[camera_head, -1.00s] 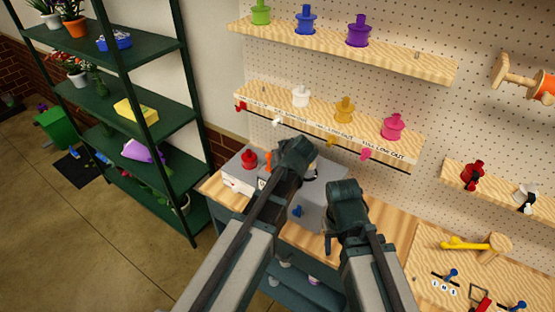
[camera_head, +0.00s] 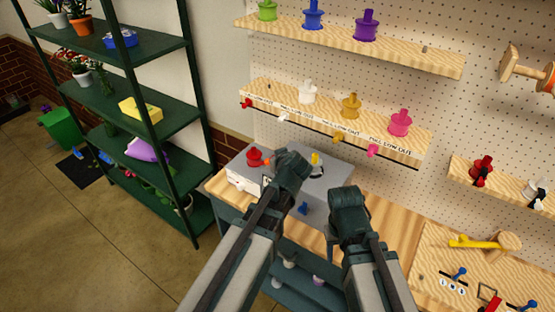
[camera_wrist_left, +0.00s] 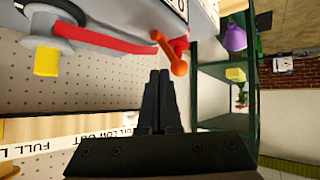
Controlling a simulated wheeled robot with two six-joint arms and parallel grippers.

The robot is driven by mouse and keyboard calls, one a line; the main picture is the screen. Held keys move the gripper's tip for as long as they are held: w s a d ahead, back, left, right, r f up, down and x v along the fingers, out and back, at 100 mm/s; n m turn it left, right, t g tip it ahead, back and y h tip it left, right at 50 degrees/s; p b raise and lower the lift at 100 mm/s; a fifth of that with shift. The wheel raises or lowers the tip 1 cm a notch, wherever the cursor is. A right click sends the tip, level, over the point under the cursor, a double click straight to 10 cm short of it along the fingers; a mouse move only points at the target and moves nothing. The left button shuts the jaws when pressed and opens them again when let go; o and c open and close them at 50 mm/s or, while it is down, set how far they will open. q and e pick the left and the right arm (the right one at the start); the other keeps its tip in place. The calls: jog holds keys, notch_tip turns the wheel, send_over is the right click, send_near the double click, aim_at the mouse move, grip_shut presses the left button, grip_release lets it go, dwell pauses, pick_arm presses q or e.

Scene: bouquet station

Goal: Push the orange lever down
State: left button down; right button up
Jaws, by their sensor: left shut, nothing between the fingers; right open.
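The orange lever (camera_wrist_left: 176,58) ends in a round ball and sticks out from the grey box (camera_head: 328,182) on the bench. In the head view only a small orange bit (camera_head: 267,161) shows beside my left gripper. My left gripper (camera_wrist_left: 162,73) is shut and empty, its fingertips close beside the lever's ball in the left wrist view; I cannot tell if they touch. In the head view its wrist (camera_head: 291,170) covers part of the box. My right gripper (camera_head: 333,245) is open and empty, over the bench front to the right of the box.
A red knob (camera_head: 254,157) and a yellow knob (camera_head: 315,158) are on the box top. A blue knob (camera_head: 304,208) is on its front. A pegboard shelf (camera_head: 330,118) with coloured spools hangs behind. A green rack (camera_head: 172,125) stands left. Bare bench (camera_head: 392,220) lies right of the box.

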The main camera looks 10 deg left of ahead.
pick_arm(q)
jog(key=shift+s+a+r+p, duration=0.2)
jog(key=shift+s+r+p, duration=0.2)
jog(key=shift+s, duration=0.3)
